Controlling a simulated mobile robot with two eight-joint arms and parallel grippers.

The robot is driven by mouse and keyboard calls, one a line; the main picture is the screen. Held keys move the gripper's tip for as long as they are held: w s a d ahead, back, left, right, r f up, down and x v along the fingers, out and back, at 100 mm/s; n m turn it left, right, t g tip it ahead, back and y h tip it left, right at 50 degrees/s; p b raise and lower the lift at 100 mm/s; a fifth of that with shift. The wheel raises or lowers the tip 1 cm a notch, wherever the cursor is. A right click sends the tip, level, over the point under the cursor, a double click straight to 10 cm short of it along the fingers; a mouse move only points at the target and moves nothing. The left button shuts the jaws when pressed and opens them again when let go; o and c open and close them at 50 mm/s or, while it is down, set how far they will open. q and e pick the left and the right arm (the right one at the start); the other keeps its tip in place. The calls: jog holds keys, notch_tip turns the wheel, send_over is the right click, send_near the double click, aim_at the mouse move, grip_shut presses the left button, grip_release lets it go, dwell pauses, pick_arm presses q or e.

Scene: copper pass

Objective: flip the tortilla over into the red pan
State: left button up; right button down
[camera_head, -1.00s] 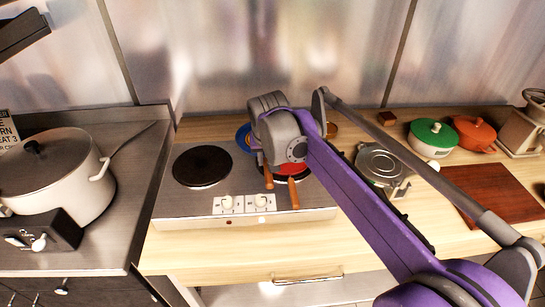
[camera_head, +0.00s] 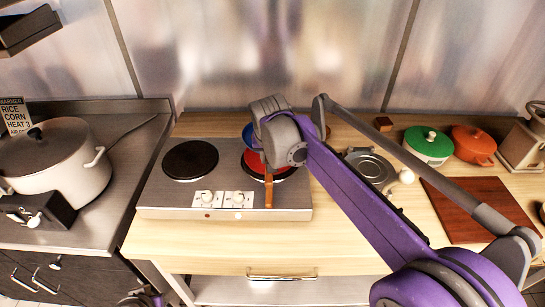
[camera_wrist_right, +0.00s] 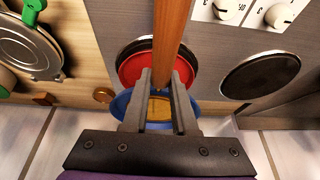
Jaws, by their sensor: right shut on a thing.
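The red pan (camera_head: 285,174) sits on the right burner of the hot plate, partly hidden by my right arm; it also shows in the right wrist view (camera_wrist_right: 128,68). My right gripper (camera_wrist_right: 164,78) is shut on a wooden handle (camera_wrist_right: 172,28), which runs over the red pan and seems to belong to the blue pan. The blue pan (camera_wrist_right: 124,101) is behind the red pan, toward the wall, with its rim showing in the head view (camera_head: 248,133). The tan tortilla (camera_wrist_right: 159,108) seems to lie in the blue pan, partly hidden by the fingers.
The hot plate (camera_head: 155,200) has a bare left burner (camera_head: 190,160). A metal press (camera_head: 370,168), a green-lidded pot (camera_head: 428,145), an orange pot (camera_head: 474,145) and a wooden board (camera_head: 478,213) stand to the right. A large pot (camera_head: 80,170) is at left.

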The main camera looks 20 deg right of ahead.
jog(key=m+t+y+b, duration=0.2)
jog(key=t+y+b, duration=0.1)
jog(key=y, duration=0.3)
jog(key=f+m+t+y+b, duration=0.1)
jog(key=m+t+y+b, duration=0.1)
jog(key=y+b, duration=0.3)
jog(key=f+m+t+y+b, duration=0.1)
jog(key=m+t+y+b, duration=0.1)
jog(key=t+y+b, duration=0.2)
jog(key=shift+a+f+y+b, duration=0.15)
jog(key=shift+y+b, duration=0.1)
jog(key=shift+y, duration=0.45)
jog(key=shift+a+f+y+b, duration=0.1)
jog(key=shift+y+b, duration=0.1)
jog(key=shift+y, duration=0.5)
pick_arm(q)
jog(key=s+f, duration=0.2)
jog(key=f, duration=0.6)
jog(key=s+f+g+b, duration=0.1)
jog(key=s+f, duration=0.2)
jog(key=f, duration=0.6)
jog(key=shift+f, duration=0.15)
pick_arm(e)
jog(key=shift+d+m+t+y, duration=0.35)
jog(key=shift+m+t+y, duration=0.05)
jog(key=shift+t, duration=0.2)
pick_arm(q)
jog(key=shift+s, duration=0.1)
